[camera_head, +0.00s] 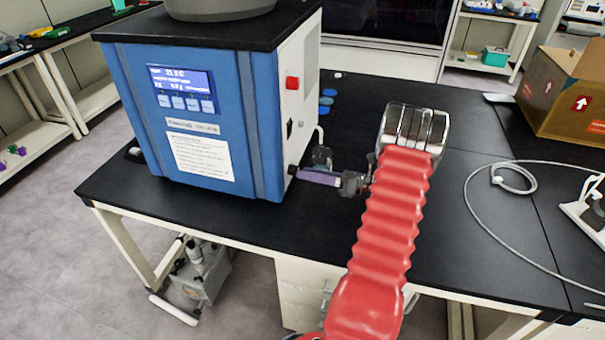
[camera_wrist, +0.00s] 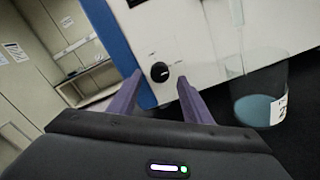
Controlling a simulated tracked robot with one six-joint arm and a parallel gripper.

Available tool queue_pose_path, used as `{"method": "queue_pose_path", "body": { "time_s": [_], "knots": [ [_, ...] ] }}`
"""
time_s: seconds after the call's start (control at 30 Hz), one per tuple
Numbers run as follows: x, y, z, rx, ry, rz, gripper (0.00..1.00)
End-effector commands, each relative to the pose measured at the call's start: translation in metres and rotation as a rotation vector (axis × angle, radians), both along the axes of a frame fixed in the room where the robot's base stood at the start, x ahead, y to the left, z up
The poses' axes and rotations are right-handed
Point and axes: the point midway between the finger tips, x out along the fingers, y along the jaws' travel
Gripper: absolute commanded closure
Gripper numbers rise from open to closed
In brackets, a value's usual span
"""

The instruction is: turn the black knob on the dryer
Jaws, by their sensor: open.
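The blue and white freeze dryer (camera_head: 228,115) stands on the black bench. Its black knob (camera_wrist: 160,72) sits low on the white side panel in the wrist view, with a small pale mark on it. In the head view a small dark spot low on that side, near my fingertips, may be the knob, but I cannot tell. My gripper (camera_wrist: 158,88) has two purple fingers, spread apart and empty. In the wrist view the knob appears between and just beyond the fingertips. In the head view my gripper (camera_head: 300,174) reaches from the right towards the dryer's side. I see no clear contact.
A clear beaker (camera_wrist: 258,92) with blue contents stands right of the knob, close to my right finger. A red switch (camera_head: 292,83) is higher on the side panel. A white cable (camera_head: 500,225) loops on the bench at right, and a cardboard box (camera_head: 565,95) stands behind it.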

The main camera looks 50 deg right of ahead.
Motion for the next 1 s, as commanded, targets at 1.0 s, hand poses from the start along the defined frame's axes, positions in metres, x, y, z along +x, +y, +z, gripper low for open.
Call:
{"method": "queue_pose_path", "body": {
  "time_s": [1.0],
  "knots": [
    [-0.096,-0.05,-0.001,0.001,0.001,-0.001,0.55]
  ]
}}
